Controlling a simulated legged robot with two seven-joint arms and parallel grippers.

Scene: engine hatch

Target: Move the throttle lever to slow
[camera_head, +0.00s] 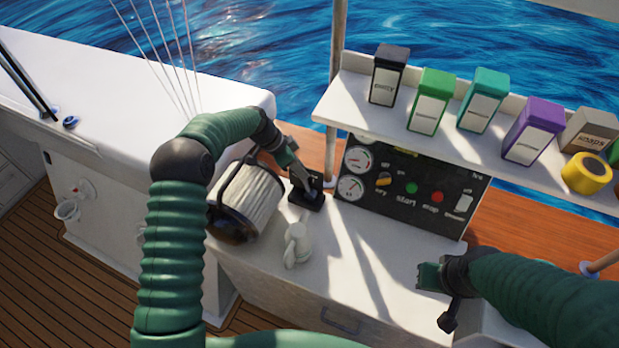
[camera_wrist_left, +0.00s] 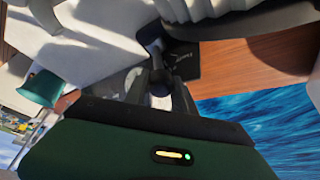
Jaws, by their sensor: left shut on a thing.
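The throttle lever sits on a black base (camera_head: 308,196) on the white counter, left of the instrument panel; the base also shows in the left wrist view (camera_wrist_left: 184,62). My left gripper (camera_head: 298,178) is at this base, with its fingers shut on the lever (camera_wrist_left: 156,48). The lever is mostly hidden by the fingers in the head view. My right gripper (camera_head: 428,277) is over the right part of the counter, apart from everything; its finger gap is not clear.
The black panel (camera_head: 410,190) with gauges and buttons stands right of the lever. A white ribbed cylinder (camera_head: 250,198) is close on the left. A small white fitting (camera_head: 297,245) stands in front. A shelf (camera_head: 350,96) holds several coloured boxes and yellow tape (camera_head: 587,172).

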